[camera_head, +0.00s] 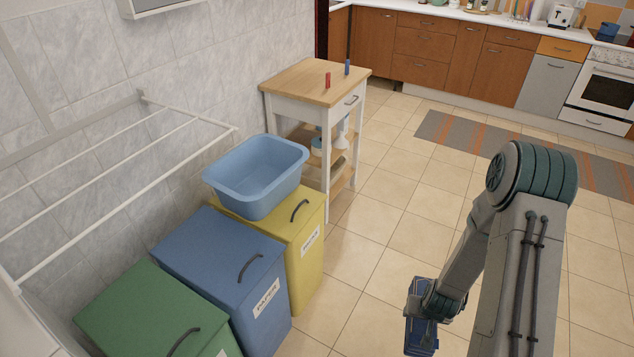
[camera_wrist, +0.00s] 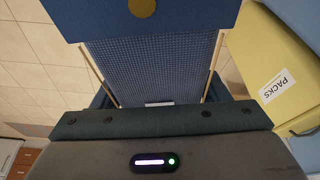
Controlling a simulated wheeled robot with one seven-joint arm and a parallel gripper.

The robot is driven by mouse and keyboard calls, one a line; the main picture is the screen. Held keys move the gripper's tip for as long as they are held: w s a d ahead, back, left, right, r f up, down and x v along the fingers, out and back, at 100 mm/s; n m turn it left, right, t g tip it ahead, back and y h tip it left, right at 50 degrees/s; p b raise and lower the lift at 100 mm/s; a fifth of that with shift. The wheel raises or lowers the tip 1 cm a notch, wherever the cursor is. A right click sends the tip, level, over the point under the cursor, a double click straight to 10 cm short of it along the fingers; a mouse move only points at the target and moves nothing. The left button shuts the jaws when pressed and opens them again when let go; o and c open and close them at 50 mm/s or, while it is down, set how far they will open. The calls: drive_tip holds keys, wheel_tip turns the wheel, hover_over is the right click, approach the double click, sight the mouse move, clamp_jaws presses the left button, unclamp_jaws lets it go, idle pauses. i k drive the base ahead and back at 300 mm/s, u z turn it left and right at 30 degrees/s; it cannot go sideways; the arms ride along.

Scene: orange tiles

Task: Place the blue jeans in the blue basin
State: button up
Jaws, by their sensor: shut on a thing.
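The blue basin (camera_head: 258,172) is open and, as far as I can see, empty. It sits on top of the yellow bin (camera_head: 305,240), left of centre in the head view. My gripper (camera_head: 421,312) is low at the right of the basin, over the tiled floor and apart from the bins. It is shut on a dark blue item, the blue jeans (camera_head: 416,336). In the wrist view the jeans (camera_wrist: 150,68) fill the upper middle as woven blue cloth, with a darker blue panel and a gold round spot at the top. The fingertips are largely hidden.
A blue bin (camera_head: 215,262) and a green bin (camera_head: 145,312) stand in line with the yellow one. A wooden-topped trolley (camera_head: 318,80) stands behind the basin. A white drying rack (camera_head: 110,205) juts from the left wall. The tiled floor (camera_head: 385,215) between is clear.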

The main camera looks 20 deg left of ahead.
sight(265, 186)
drive_tip(key=z, duration=0.45)
drive_tip(key=i, duration=4.1)
drive_tip(key=u, duration=4.05)
